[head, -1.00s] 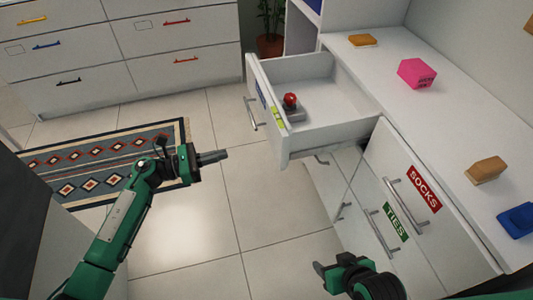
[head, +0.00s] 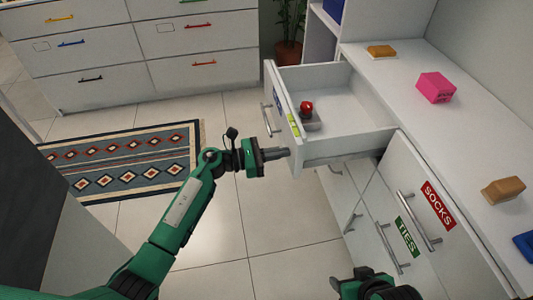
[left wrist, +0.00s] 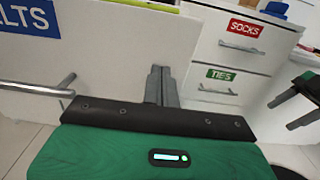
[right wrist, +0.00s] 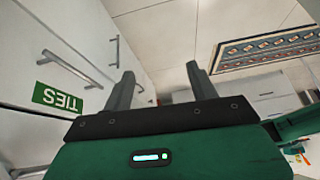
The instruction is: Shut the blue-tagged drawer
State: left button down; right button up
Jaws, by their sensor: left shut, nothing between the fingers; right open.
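The drawer with the blue tag (head: 278,101) stands pulled out of the white unit, its front panel (head: 284,122) facing left, with a bar handle (head: 267,119). In the left wrist view the blue tag (left wrist: 28,16) reads "ELTS", cut off at the edge, above the handle (left wrist: 42,88). My left gripper (head: 284,153) is shut and empty, its tips by the lower near end of the front panel; I cannot tell whether they touch. My right gripper (right wrist: 161,85) is open and empty, near the lower fronts; in the head view it is partly cut off at the bottom edge.
The drawer holds a red-topped item (head: 307,109). Below and nearer are fronts tagged SOCKS (head: 437,204) and TIES (head: 406,236), with protruding handles. A pink box (head: 436,87) and tan blocks lie on the unit's top. The floor between the patterned rug (head: 120,160) and unit is clear.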

pick_arm(q)
jog(key=shift+d, duration=0.25)
